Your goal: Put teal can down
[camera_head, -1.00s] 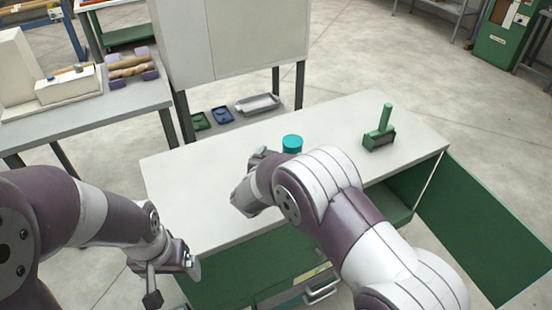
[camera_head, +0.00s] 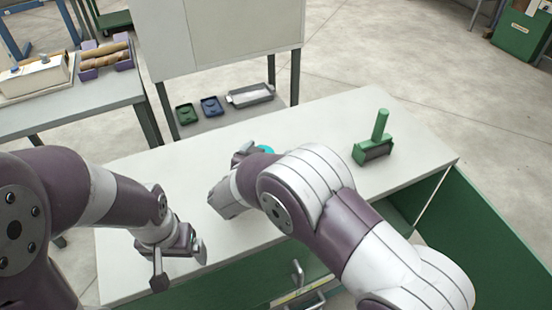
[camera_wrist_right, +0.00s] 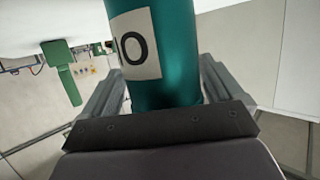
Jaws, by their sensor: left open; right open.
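The teal can (camera_head: 266,149) is mostly hidden behind my right arm in the head view; only a bit of its top shows. In the right wrist view the can (camera_wrist_right: 176,50) fills the upper middle, with a pale label bearing dark characters. My right gripper (camera_head: 247,152) is open, with a finger on each side of the can. Whether a finger touches it, and the can's contact with the table, cannot be seen. My left gripper (camera_head: 181,258) is open and empty over the front left part of the white table (camera_head: 330,125).
A green tool with an upright handle (camera_head: 376,138) stands on the right part of the table. Behind are a side table (camera_head: 85,105) and a low shelf with small trays (camera_head: 250,95). The table's back left part is clear.

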